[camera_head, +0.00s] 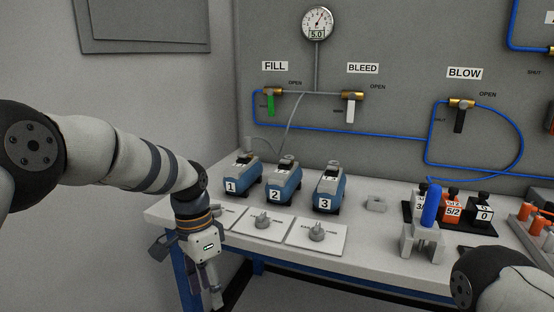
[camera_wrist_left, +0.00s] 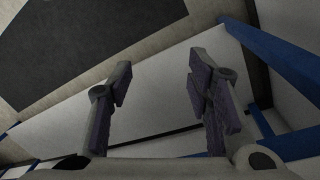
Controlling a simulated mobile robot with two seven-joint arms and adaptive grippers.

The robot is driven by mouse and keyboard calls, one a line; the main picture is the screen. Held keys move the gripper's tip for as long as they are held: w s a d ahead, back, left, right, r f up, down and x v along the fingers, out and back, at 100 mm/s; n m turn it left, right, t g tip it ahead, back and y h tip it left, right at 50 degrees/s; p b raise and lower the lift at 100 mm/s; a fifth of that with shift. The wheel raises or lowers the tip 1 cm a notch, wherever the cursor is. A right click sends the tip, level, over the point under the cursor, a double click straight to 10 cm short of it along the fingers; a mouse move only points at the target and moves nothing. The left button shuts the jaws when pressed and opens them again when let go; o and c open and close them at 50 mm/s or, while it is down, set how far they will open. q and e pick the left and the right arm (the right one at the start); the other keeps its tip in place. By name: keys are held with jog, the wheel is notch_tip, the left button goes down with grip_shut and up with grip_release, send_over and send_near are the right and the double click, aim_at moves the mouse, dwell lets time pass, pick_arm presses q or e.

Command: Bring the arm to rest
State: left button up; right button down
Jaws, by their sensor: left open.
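My left arm comes in from the left in the head view, with its forearm roughly level and its wrist bent downward. My left gripper (camera_head: 212,296) points down in front of the table's left front corner, apart from the table. In the left wrist view the two fingers of the left gripper (camera_wrist_left: 158,95) stand wide apart with nothing between them. Beyond them show the floor and blue table framing. A dark rounded part of my right arm (camera_head: 480,280) shows at the lower right of the head view; its gripper is out of view.
The grey table (camera_head: 380,250) holds blue numbered units (camera_head: 243,187), white cards with knobs (camera_head: 317,234), a grey stand with a blue cylinder (camera_head: 430,208) and black and orange blocks (camera_head: 483,212). A panel with a gauge (camera_head: 317,23), valves and blue tubing stands behind.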

pick_arm(q)
jog(key=s+a+f+n, duration=0.2)
jog(key=s+f+n, duration=0.2)
jog(key=s+f, duration=1.45)
jog(key=s+a+n, duration=0.3)
jog(key=s, duration=0.9)
jog(key=s+a+f+n+g, duration=0.1)
jog(key=s+a+n, duration=0.2)
jog(key=s, duration=1)
jog(key=shift+s+a+f+y, duration=0.15)
jog(key=shift+s+a+y, duration=0.1)
jog(key=shift+a+y, duration=0.15)
